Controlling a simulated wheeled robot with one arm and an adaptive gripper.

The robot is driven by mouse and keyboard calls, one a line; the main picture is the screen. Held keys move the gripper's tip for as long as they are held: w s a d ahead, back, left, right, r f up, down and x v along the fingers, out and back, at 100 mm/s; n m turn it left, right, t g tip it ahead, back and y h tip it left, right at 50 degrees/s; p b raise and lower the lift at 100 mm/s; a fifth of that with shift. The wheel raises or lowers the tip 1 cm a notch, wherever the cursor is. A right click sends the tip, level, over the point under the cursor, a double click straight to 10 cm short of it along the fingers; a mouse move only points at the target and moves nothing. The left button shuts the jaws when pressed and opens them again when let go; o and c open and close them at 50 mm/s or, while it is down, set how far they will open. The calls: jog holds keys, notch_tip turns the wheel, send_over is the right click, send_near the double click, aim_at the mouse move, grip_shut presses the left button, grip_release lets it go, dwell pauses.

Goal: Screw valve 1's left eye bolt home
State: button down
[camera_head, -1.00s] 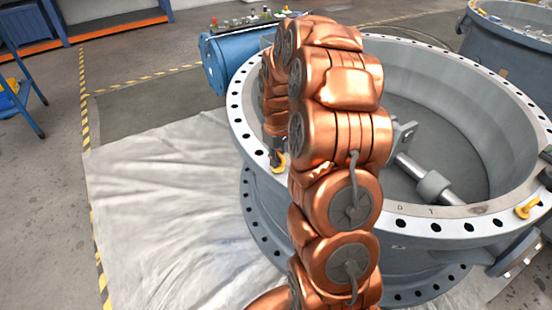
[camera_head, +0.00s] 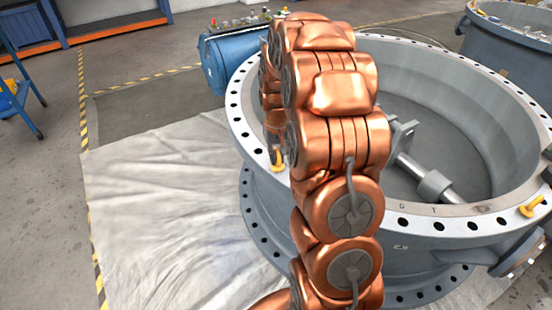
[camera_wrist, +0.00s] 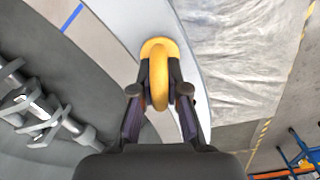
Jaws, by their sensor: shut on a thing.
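The left eye bolt (camera_wrist: 160,74) is yellow and stands on the grey flange rim of valve 1 (camera_wrist: 185,42) in the wrist view. My gripper (camera_wrist: 160,92) is shut on its ring, with one dark finger on each side. In the head view the eye bolt (camera_head: 278,162) shows at the near left of the valve's round flange (camera_head: 240,122), partly covered by my copper arm. My gripper is mostly hidden behind the arm there. The bolt's threads and how far it sits in its hole cannot be seen.
A second yellow eye bolt (camera_head: 532,207) stands at the right of the same flange. The valve's shaft (camera_head: 432,185) crosses the open bore. A blue cylinder (camera_head: 232,55) lies behind the valve. A pale sheet (camera_head: 165,200) covers clear floor to the left.

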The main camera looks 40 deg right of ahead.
jog(key=m, duration=0.4)
jog(key=shift+d+m, duration=0.1)
jog(key=shift+m, duration=0.2)
jog(key=m, duration=0.3)
jog(key=shift+s+m, duration=0.15)
jog(key=shift+m, duration=0.25)
jog(key=m, duration=0.3)
jog(key=shift+d+m+p, duration=0.1)
jog(key=shift+m+p, duration=0.2)
jog(key=shift+p, duration=0.05)
jog(key=m+p, duration=0.1)
jog(key=m, duration=0.2)
jog(key=shift+s+r+m, duration=0.1)
jog(key=shift+s+m, duration=0.05)
jog(key=shift+m, duration=0.15)
jog(key=m+p, duration=0.2)
jog(key=m, duration=0.1)
jog(key=shift+m, duration=0.3)
jog(key=m+p, duration=0.2)
jog(key=m, duration=0.1)
jog(key=shift+s+m, duration=0.1)
jog(key=shift+m, duration=0.2)
jog(key=m+p, duration=0.3)
jog(key=m, duration=0.1)
jog(key=shift+s+a, duration=0.1)
jog(key=shift+a, duration=0.1)
jog(key=shift+m+p, duration=1)
jog(key=shift+m, duration=0.6)
